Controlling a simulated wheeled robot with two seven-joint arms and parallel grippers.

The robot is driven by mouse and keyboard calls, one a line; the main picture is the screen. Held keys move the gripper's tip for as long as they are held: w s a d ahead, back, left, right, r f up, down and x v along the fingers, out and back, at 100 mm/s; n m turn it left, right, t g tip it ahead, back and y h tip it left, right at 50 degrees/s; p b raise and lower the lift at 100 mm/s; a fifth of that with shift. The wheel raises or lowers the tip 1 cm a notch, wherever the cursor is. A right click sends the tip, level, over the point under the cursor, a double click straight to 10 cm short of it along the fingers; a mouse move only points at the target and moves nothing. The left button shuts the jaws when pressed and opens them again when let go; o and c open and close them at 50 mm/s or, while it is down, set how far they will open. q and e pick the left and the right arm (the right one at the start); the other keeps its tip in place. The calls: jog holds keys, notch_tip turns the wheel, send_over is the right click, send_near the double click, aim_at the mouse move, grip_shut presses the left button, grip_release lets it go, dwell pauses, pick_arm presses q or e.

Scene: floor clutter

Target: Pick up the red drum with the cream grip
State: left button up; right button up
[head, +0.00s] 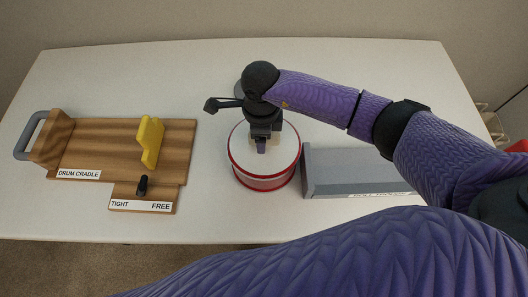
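The red drum (264,181) stands upright on the white table, near its middle. It has a red rim and a pale, near-white top. My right gripper (261,147) comes in from the right and points down over the middle of the drum's top. The gripper and wrist cover the place where a cream grip could be, so I cannot see the grip. Whether the fingers are open or shut on anything is hidden. My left gripper is not in view.
A wooden board labelled DRUM CRADLE (110,148) lies at left, with a grey handle (28,137), a yellow upright piece (150,141) and a black knob (143,184) by TIGHT and FREE labels. A grey block (345,172) stands close right of the drum.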

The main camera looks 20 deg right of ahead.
jog(key=shift+r, duration=0.1)
grip_shut()
dwell(1.2)
